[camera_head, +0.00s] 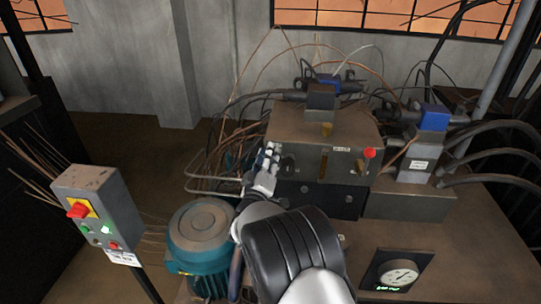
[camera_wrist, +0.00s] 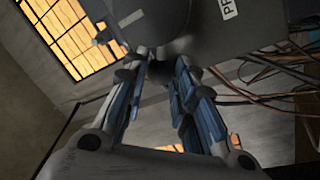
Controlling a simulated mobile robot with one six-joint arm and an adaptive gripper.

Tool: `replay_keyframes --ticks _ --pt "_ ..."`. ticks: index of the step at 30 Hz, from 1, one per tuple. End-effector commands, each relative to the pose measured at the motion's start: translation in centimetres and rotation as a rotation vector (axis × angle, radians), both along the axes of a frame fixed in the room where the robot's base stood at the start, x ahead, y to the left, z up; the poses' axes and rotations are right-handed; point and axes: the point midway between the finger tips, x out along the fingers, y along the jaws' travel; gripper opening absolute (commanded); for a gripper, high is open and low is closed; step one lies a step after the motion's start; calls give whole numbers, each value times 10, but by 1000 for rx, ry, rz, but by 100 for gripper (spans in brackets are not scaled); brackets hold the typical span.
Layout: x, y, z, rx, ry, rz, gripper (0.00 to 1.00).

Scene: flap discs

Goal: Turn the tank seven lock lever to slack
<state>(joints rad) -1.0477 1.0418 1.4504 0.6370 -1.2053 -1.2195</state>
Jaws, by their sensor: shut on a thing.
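My gripper (camera_head: 267,165) is at the left end of the front of a dark box-shaped unit (camera_head: 325,122). In the wrist view my gripper (camera_wrist: 158,72) has its blue-padded fingers on either side of a small dark lever-like part below a round grey housing (camera_wrist: 160,25). The fingers are closed on this part, which they mostly cover. I cannot read a tank number or a slack mark.
A red knob (camera_head: 370,153) and brass-coloured parts sit on the unit's front to the right. A control box (camera_head: 97,212) stands at left, a gauge (camera_head: 398,274) at lower right. Loose cables surround the unit.

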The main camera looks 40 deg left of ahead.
Motion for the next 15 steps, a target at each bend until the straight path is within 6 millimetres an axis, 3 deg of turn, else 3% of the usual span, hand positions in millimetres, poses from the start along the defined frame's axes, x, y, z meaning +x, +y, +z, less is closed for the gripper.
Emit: replay_keyframes --ticks 14,15 --pt "-2 3 0 -14 -9 6 0" --pt "-2 3 0 -13 -9 6 26"
